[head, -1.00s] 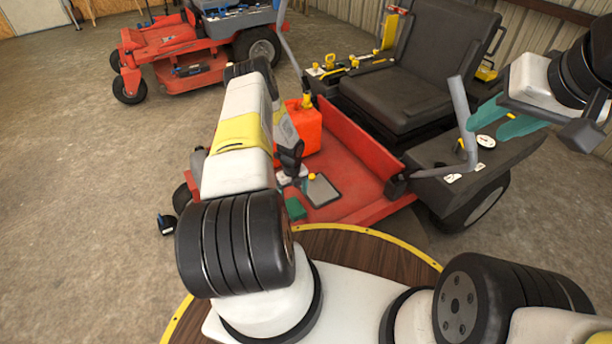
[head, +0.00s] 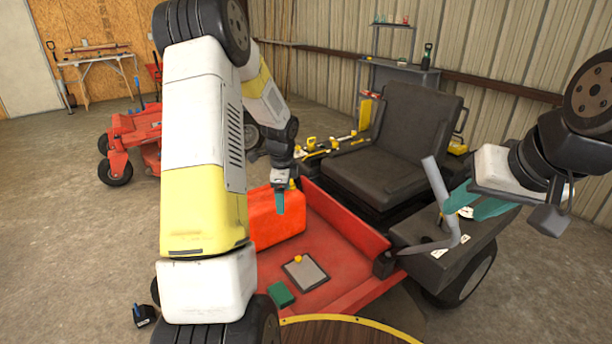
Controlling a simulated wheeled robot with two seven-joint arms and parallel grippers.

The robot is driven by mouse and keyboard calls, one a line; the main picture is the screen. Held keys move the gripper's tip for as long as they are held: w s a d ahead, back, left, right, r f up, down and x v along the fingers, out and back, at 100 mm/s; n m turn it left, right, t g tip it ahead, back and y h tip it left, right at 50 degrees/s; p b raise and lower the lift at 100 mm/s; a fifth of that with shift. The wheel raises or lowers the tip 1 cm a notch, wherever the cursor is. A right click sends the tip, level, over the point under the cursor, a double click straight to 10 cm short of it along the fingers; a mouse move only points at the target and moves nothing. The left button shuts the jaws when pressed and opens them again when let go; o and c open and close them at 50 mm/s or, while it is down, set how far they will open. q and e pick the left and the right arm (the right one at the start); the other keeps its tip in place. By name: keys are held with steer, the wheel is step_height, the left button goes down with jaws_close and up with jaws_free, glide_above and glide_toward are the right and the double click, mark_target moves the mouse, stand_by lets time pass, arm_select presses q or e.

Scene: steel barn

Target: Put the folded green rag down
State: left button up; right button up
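The folded green rag (head: 281,294) appears as a small green block lying on the red deck (head: 340,290) of the near mower, close to its front edge. My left gripper (head: 280,205) hangs above and behind it, apart from it, with teal fingertips pointing down in front of the orange can. No rag shows in it, but its fingers overlap, so I cannot tell whether it is open. My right gripper (head: 468,205) is at the right, its teal fingers spread near the grey control lever (head: 440,190), with nothing seen between them.
An orange fuel can (head: 275,226) stands on the deck behind the rag. A grey flat pad (head: 306,271) with a yellow piece lies right of the rag. The black seat (head: 395,150) and lever rise behind. A second red mower (head: 130,140) stands far left.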

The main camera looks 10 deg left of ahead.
arm_select(q)
steer(key=s+d+r+n+t, duration=0.1)
steer(key=s+d+r+n, duration=0.25)
steer(key=s+r, duration=0.4)
steer(key=s+d+r+n+t, duration=0.15)
steer(key=s+r+n, duration=0.25)
steer(key=r, duration=0.6)
steer(key=s+d+r+n+h, duration=0.1)
steer(key=s+d+r+n, duration=0.2)
steer(key=s, duration=0.5)
steer(key=s+d+r+n+t+h, duration=0.1)
steer(key=s+d+r+n+h, duration=0.1)
steer(key=s, duration=0.7)
steer(key=d+r+n, duration=0.1)
steer(key=d+n, duration=0.1)
steer(key=n, duration=0.1)
steer(key=shift+s+r, duration=0.15)
steer(key=shift+r, duration=0.05)
steer(key=shift+t, duration=0.25)
